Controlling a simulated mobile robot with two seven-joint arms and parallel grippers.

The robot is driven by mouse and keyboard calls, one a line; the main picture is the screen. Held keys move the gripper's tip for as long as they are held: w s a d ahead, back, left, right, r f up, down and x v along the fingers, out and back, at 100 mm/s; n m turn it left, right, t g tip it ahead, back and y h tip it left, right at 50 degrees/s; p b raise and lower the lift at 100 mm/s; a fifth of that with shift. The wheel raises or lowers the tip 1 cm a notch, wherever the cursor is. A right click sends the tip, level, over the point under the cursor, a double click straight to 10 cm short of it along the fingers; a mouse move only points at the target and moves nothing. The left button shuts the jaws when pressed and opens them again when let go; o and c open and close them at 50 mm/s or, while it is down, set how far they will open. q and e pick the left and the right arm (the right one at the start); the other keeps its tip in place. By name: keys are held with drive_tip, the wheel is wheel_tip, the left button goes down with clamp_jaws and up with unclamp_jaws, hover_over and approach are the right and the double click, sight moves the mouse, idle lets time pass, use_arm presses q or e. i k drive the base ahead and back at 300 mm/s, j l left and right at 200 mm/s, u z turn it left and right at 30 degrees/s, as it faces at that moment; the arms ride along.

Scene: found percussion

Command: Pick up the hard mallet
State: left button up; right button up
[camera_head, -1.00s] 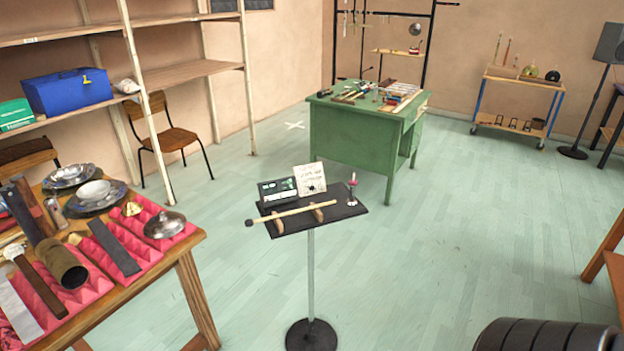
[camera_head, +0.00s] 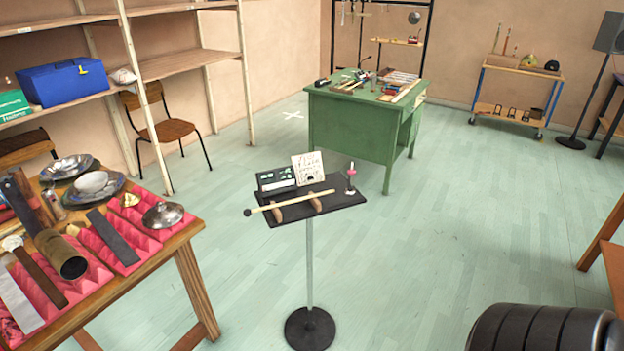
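A mallet (camera_head: 288,202) with a pale wooden shaft and a small dark head lies across two wooden rests on a black stand tray (camera_head: 346,198). Its head sticks out past the tray's left edge. I cannot tell from here whether it is the hard mallet. More stick-like things lie on the green desk (camera_head: 352,131), too small to make out. Neither of my grippers is in view.
A dark device (camera_head: 276,180), a white card (camera_head: 308,168) and a small pink-topped item (camera_head: 350,178) stand on the tray. A wooden table (camera_head: 178,248) with metal percussion objects is at left, a dark ribbed cylinder (camera_head: 540,330) at lower right. Open floor (camera_head: 450,230) lies right of the stand.

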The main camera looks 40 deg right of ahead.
sight(247, 213)
drive_tip(key=z, duration=0.6)
drive_tip(key=i+j+z, duration=0.1)
drive_tip(key=z, duration=0.25)
drive_tip(key=i+j+z, duration=0.2)
drive_tip(key=z, duration=0.2)
drive_tip(key=i+j+z, duration=0.35)
drive_tip(key=k+l, duration=0.1)
